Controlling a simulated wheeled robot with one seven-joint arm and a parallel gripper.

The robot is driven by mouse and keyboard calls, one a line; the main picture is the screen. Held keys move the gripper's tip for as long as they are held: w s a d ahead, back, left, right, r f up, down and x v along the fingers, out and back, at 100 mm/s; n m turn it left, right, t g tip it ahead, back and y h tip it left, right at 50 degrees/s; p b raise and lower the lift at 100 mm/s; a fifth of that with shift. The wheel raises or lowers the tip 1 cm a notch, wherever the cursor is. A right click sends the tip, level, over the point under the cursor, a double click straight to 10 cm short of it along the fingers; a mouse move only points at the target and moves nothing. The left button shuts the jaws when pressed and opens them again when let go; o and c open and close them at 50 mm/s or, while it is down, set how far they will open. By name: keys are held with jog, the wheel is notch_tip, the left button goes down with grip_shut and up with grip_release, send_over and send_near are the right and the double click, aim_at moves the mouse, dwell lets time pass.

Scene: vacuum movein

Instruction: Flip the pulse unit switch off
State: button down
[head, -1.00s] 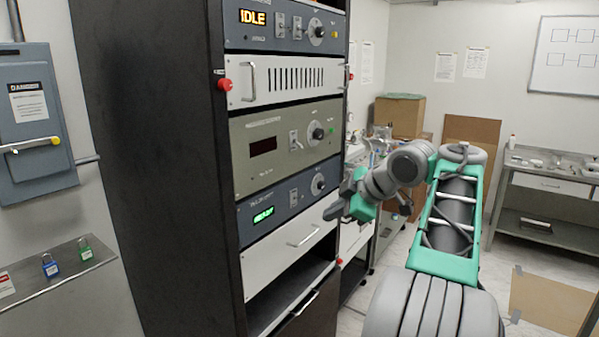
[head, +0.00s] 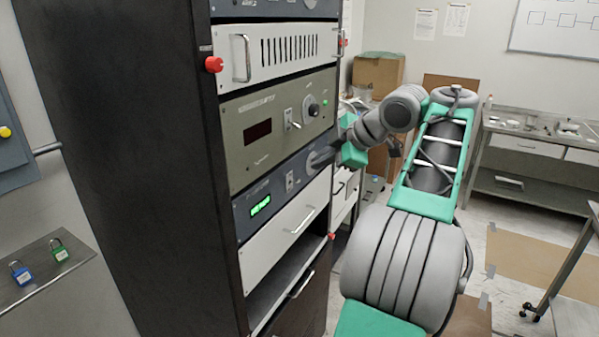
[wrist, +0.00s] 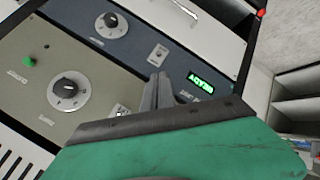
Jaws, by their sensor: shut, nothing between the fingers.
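A blue-grey unit (head: 272,202) with a lit green display (head: 260,205) sits in the rack below an olive unit. I take it as the pulse unit, though its label is too small to read. Its toggle switch (head: 290,181) is right of the display; the switch's position is unclear. The wrist view shows this panel (wrist: 100,40) turned over, with the switch (wrist: 158,53), knob (wrist: 111,22) and green display (wrist: 201,83).
The olive unit (head: 240,150) above has its own switch (head: 291,119), knob (head: 313,107) and dark display. A white drawer (head: 275,250) with a protruding handle (head: 303,219) lies below. A red button (head: 214,65) is on the rack's edge.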

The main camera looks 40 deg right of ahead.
aim_at(295, 181)
jog(key=b+x, duration=0.2)
jog(key=x, duration=0.8)
jog(key=shift+r, duration=0.1)
